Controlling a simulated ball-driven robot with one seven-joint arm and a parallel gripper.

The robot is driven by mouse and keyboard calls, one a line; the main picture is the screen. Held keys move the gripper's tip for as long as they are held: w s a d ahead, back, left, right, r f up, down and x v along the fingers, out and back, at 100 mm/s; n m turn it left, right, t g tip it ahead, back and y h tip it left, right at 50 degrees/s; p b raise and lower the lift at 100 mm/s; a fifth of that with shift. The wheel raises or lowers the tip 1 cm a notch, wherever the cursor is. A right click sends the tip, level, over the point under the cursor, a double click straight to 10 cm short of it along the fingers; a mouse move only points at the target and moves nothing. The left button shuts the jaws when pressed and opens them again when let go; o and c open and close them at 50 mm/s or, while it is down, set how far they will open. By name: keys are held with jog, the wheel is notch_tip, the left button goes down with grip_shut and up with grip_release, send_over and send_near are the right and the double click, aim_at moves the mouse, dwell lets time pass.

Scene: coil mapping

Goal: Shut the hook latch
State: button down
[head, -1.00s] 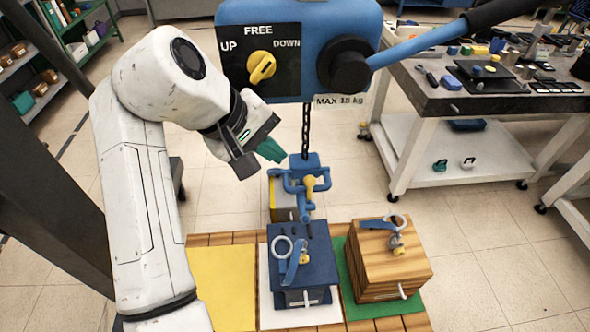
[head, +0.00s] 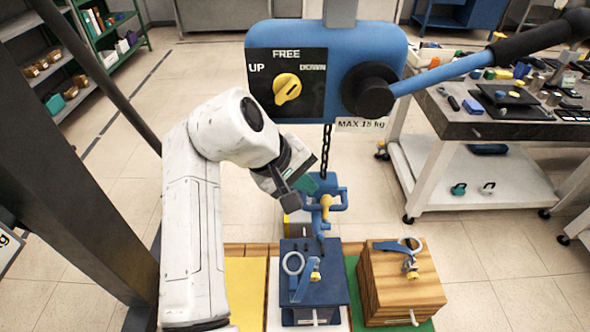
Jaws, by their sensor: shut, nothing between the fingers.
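The blue hook (head: 333,205) hangs on a dark chain below the hoist. A yellow latch piece (head: 326,201) shows at its middle; I cannot tell whether it is fully against the hook. My gripper (head: 311,186) is shut and empty, with dark jaws and green fingertips. It is beside the hook's upper left, and its tips overlap the hook's left edge in the picture. I cannot tell whether they touch. The hook's lower end is just above the dark blue box (head: 315,262).
The blue hoist body (head: 395,52) with a yellow knob (head: 287,88) and lever hangs close above. A wooden box (head: 385,284) stands right of the blue box, both with ringed latches. A yellow mat (head: 245,285) lies left. A cluttered workbench (head: 440,118) stands behind right.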

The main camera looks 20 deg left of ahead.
aim_at(325, 208)
jog(key=shift+x, duration=1.5)
jog(key=shift+s+f, duration=0.1)
jog(key=shift+s, duration=0.05)
jog(key=s+d+f+m+t+y+b, duration=0.1)
jog(key=s+f+m+t+b, duration=0.2)
jog(key=b, duration=1.1)
notch_tip(325, 208, down, 6)
jog(key=s+t, duration=0.3)
jog(key=t, duration=0.3)
jog(key=shift+d+r, duration=0.25)
jog(key=shift+d, duration=0.15)
jog(key=shift+w, duration=0.1)
jog(key=shift+w+a+r, duration=0.2)
jog(key=shift+w+r, duration=0.15)
jog(key=shift+w, duration=0.25)
